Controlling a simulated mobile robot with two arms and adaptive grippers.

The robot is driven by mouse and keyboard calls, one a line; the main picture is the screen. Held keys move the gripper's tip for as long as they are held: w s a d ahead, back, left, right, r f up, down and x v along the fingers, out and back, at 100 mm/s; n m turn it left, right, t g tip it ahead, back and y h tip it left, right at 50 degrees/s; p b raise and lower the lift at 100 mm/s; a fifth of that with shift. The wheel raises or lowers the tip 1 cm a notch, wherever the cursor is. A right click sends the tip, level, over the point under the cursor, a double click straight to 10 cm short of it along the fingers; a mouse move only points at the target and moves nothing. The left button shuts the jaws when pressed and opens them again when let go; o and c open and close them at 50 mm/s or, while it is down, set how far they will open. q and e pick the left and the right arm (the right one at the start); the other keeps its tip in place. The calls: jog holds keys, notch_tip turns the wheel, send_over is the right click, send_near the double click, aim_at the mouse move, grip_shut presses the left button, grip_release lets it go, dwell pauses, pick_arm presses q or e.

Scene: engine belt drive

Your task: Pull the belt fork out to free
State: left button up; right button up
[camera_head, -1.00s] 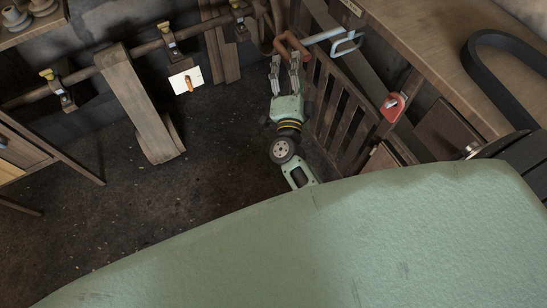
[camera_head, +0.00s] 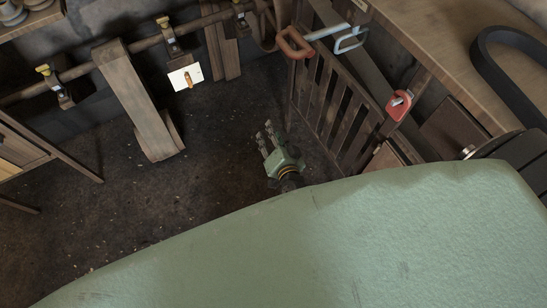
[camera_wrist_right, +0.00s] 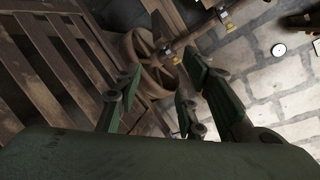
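The belt fork (camera_head: 327,32) is a pale blue bar at the top of the slatted gate, with a reddish-brown loop handle (camera_head: 296,44) at its left end and a pale blue U-shaped end (camera_head: 350,42) at its right. My right gripper (camera_head: 265,131) is below and left of the handle, clear of it, over the dark floor. Its fingers are apart and empty. In the right wrist view the gripper (camera_wrist_right: 160,95) shows a gap between its green fingers, with nothing held. The fork is not clearly seen there. My left gripper is not in view.
The slatted gate (camera_head: 335,105) stands right of the gripper. A red tag (camera_head: 399,104) hangs on a bar beside it. Floor left of the gripper is open. A spoked wheel (camera_wrist_right: 155,76) shows in the wrist view.

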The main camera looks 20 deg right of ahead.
jog(key=s+a+f+n+g+y, duration=0.1)
jog(key=s+a+f+n+g, duration=0.1)
jog(key=s+f, duration=0.3)
notch_tip(320, 180, down, 3)
jog(key=shift+s+f+n+y, duration=0.2)
jog(key=shift+n+y, duration=0.1)
jog(key=shift+n, duration=0.2)
jog(key=s+f+n+g+y, duration=0.1)
jog(key=s+f+n+g, duration=0.35)
jog(key=s+f, duration=0.85)
jog(key=s+d+f+n+g, duration=0.2)
jog(key=s+f+g, duration=0.1)
jog(key=s, duration=0.9)
jog(key=s+d+f+n+g, duration=0.2)
jog(key=s+d+f+g, duration=0.1)
jog(key=s, duration=0.9)
jog(key=shift+s+f+n+g+h, duration=0.2)
jog(key=shift+f+n+g+h, duration=0.3)
jog(key=shift+f, duration=0.4)
dwell(0.4)
